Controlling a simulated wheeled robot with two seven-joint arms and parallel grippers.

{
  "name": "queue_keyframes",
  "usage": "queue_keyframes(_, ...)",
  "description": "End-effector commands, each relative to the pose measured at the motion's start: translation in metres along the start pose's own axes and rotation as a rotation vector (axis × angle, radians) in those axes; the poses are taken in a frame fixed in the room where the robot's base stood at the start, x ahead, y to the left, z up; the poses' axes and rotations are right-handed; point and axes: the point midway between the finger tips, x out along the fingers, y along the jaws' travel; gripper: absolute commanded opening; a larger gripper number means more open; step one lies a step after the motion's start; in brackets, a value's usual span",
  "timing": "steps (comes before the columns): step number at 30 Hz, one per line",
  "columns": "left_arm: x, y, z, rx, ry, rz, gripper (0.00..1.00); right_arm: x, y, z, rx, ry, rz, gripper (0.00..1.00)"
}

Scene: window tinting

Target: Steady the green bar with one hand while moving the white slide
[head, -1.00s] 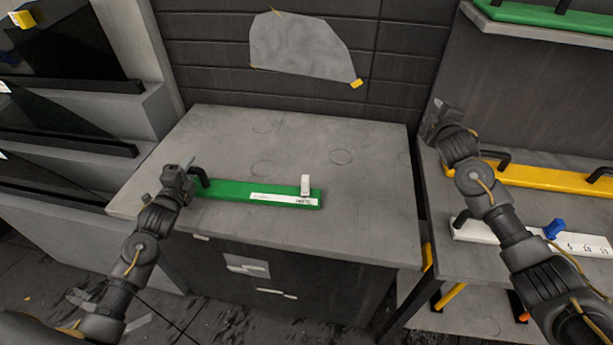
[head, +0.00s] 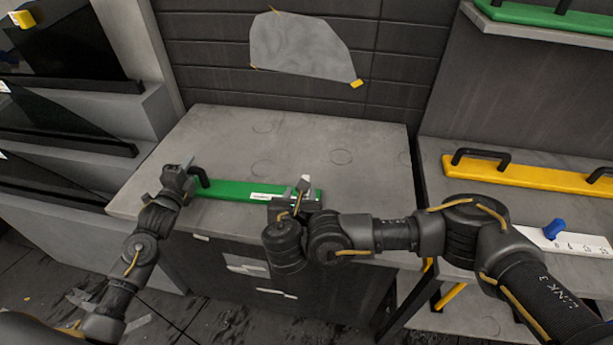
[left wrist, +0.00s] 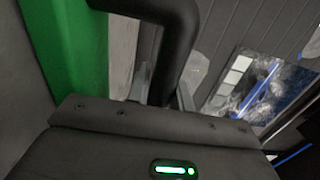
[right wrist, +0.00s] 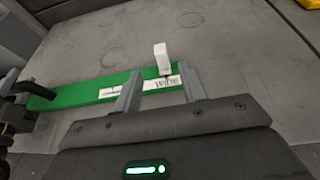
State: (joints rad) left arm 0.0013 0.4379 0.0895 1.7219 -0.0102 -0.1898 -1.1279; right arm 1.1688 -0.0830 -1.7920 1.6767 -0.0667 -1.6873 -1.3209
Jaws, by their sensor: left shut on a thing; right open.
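The green bar (head: 232,190) lies on the grey worktop, with a black handle at its left end and a white label strip near its right end. The white slide (right wrist: 161,57) stands up from the bar's right end, by the printed word "WIDE". In the head view the slide (head: 306,180) is mostly hidden by my right gripper. My left gripper (head: 178,172) is shut on the bar's black handle (left wrist: 172,50). My right gripper (right wrist: 160,90) is open and empty, its fingers pointing at the slide from the front, apart from it.
A yellow bar (head: 520,175) and a white bar with a blue slide (head: 553,229) lie on the shelf to the right. Another green bar (head: 545,15) is on the upper shelf. The worktop (head: 345,140) behind the green bar is clear.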

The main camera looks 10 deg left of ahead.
Motion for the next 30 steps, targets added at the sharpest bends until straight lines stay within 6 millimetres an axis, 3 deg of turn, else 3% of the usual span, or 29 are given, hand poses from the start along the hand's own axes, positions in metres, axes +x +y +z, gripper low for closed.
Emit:
queue_keyframes(5,0.0,-0.003,0.0,-0.003,-0.001,-0.006,0.0,0.014,-0.001,0.0,0.003,0.001,-0.003,0.42)
queue_keyframes(19,0.001,-0.003,0.0,-0.003,0.0,-0.006,0.0,0.1,-0.001,0.0,0.005,0.002,-0.003,0.42)
queue_keyframes(24,0.001,-0.003,0.0,-0.003,0.0,-0.006,0.0,0.115,0.0,0.0,0.007,0.002,-0.001,0.42)
queue_keyframes(30,0.001,-0.003,0.0,-0.003,0.0,-0.006,0.0,0.12,0.0,0.0,0.007,0.002,0.0,0.42)
